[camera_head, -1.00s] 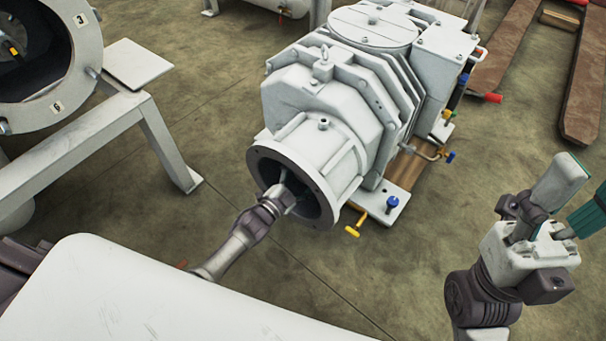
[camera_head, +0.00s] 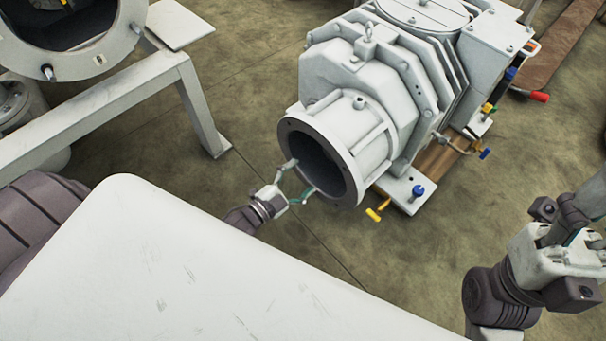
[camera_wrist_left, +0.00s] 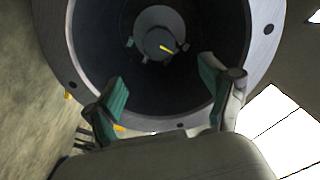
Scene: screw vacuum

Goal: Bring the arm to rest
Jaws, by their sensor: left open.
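My left gripper (camera_head: 293,183) is open at the mouth of the white screw vacuum pump (camera_head: 385,75). Its two green-padded fingers are spread and hold nothing. In the left wrist view the left gripper (camera_wrist_left: 168,95) faces the dark round opening of the pump's flange (camera_wrist_left: 82,55). A round shaft end with a yellow mark (camera_wrist_left: 160,42) sits deep inside that opening. My right gripper is at the right edge of the head view, partly cut off by the frame; its finger state does not show clearly.
A white metal stand (camera_head: 95,105) with a large round flanged vessel (camera_head: 85,60) is at the upper left. Yellow and blue handles (camera_head: 378,209) stick out by the pump's base. Bare concrete floor (camera_head: 275,250) lies between stand and pump.

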